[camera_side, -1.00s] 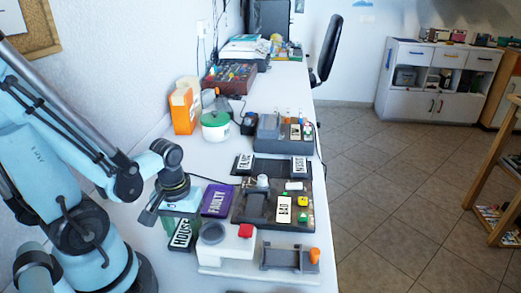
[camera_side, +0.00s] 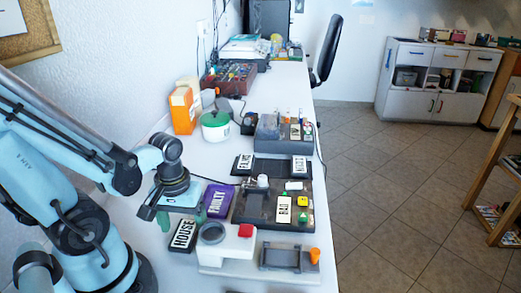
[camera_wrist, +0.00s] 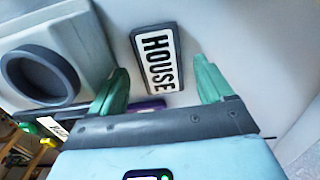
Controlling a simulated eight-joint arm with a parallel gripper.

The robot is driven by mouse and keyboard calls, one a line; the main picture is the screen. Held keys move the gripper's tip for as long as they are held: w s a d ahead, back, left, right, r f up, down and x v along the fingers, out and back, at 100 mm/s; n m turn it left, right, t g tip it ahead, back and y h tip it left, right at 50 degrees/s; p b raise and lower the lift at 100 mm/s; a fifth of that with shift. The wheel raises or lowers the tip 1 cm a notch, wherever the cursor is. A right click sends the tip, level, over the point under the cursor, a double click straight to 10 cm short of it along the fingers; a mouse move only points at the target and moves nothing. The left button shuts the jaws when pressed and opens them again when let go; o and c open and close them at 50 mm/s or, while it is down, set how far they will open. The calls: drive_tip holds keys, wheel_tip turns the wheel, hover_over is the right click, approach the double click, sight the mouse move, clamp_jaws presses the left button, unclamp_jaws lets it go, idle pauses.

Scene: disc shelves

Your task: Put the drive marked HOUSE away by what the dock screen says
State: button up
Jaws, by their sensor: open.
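The drive marked HOUSE (camera_side: 183,235) is a dark block with a white label, lying flat on the white bench left of the grey-white device. It also shows in the wrist view (camera_wrist: 157,58), between and beyond the fingertips. My gripper (camera_side: 180,214) is open and empty, just behind and above the drive; its green fingers spread in the wrist view (camera_wrist: 163,85). A purple tray marked FAULTY (camera_side: 217,201) stands left of the dock.
A white device with a round grey cup (camera_side: 212,233) and red button (camera_side: 246,230) stands right of the drive. Behind the dock is a dark tray with white labels (camera_side: 299,164). A green-lidded tub (camera_side: 215,118) and orange box (camera_side: 184,110) stand farther back.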

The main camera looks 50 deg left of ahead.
sight(185, 233)
drive_tip(key=shift+r, duration=5.3)
drive_tip(key=w+d+m+t, duration=0.2)
drive_tip(key=w+m+t, duration=0.1)
drive_tip(key=w, duration=0.3)
drive_tip(key=shift+m+y, duration=0.3)
drive_tip(key=shift+m, duration=0.4)
drive_tip(key=shift+o, duration=0.9)
drive_tip(key=w+d+r+m+t, duration=0.1)
drive_tip(key=w+d+m+t, duration=0.2)
drive_tip(key=w+m, duration=0.1)
drive_tip(key=shift+w+t, duration=0.4)
drive_tip(key=shift+w, duration=0.15)
drive_tip(key=shift+o, duration=1)
drive_tip(key=shift+w+d+r+m, duration=0.2)
drive_tip(key=shift+w+r+m, duration=0.05)
drive_tip(key=shift+m, duration=0.05)
